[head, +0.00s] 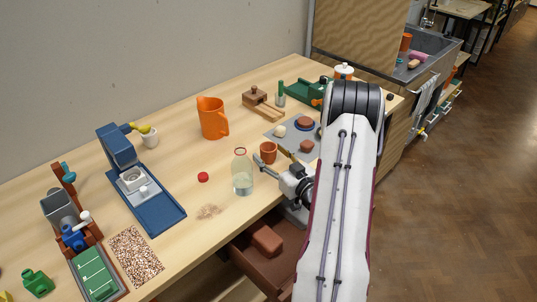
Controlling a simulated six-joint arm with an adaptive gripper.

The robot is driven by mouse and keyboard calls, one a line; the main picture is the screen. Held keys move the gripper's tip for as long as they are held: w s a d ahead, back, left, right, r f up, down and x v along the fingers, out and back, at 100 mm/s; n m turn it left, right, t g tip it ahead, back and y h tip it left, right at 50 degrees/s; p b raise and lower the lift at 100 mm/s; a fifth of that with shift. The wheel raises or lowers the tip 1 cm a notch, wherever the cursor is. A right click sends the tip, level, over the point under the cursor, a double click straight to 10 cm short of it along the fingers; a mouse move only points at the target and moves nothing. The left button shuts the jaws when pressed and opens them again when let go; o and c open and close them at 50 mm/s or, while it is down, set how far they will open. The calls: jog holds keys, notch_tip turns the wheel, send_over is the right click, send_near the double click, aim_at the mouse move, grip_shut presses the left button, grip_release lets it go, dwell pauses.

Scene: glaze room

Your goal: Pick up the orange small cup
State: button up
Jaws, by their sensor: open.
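The orange small cup (268,151) stands upright on the wooden table near its front edge, right of the glass bottle. My gripper (273,160) is open and low at the table's edge. Its fingers point at the cup, one at the cup's lower left and one at its right. From this view I cannot tell whether they touch the cup or how far they reach around it. My arm hides part of the table behind the gripper.
A clear bottle (242,178) stands close left of the cup; a red cap (203,177) lies farther left. A grey mat (283,133) with several round pieces lies behind. An orange pitcher (212,120) stands at the back. An open drawer (250,262) holding a brown block (267,239) juts out below.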

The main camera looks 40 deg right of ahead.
jog(key=shift+x, duration=0.8)
jog(key=c, duration=1.3)
